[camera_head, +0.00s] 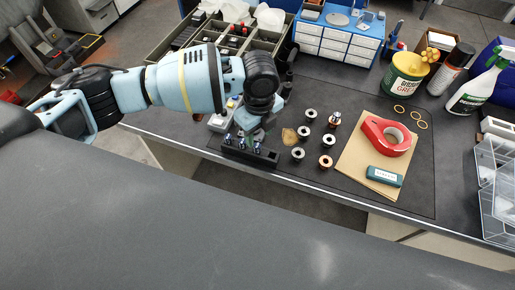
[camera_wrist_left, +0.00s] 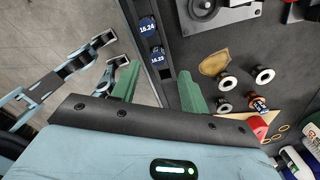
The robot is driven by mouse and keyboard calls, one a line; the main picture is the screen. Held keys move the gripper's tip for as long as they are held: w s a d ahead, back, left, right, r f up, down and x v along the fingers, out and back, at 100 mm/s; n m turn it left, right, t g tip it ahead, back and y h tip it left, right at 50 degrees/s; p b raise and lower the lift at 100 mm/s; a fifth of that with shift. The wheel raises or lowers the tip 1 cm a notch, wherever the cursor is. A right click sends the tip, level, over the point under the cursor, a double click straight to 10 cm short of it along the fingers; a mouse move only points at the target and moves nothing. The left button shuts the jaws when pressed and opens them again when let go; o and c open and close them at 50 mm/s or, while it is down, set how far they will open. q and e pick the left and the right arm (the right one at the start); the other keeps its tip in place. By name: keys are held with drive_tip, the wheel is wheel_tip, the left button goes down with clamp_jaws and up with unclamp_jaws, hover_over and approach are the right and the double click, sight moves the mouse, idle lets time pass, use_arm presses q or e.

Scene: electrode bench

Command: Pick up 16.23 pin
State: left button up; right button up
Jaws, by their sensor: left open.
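The 16.23 pin (camera_wrist_left: 157,57) shows from above in the left wrist view as a dark blue labelled cap. It stands in a black rack (camera_wrist_left: 137,8), beside the 16.24 pin (camera_wrist_left: 147,27). My left gripper (camera_wrist_left: 158,70) is open, its green fingers on either side of the rack's line, with the 16.23 cap between and slightly beyond the tips. Contact cannot be told. In the head view my left gripper (camera_head: 246,135) points down over the black rack (camera_head: 262,162) near the bench's front edge; labels there are too small to read.
Several metal-and-black rings (camera_head: 298,154) stand right of the rack, near a tan patch (camera_head: 290,137). A divided bin (camera_head: 262,43) stands behind my arm.

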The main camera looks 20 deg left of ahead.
sight(257, 144)
use_arm(q)
drive_tip(key=f, duration=0.5)
drive_tip(key=shift+a, duration=0.35)
clamp_jaws()
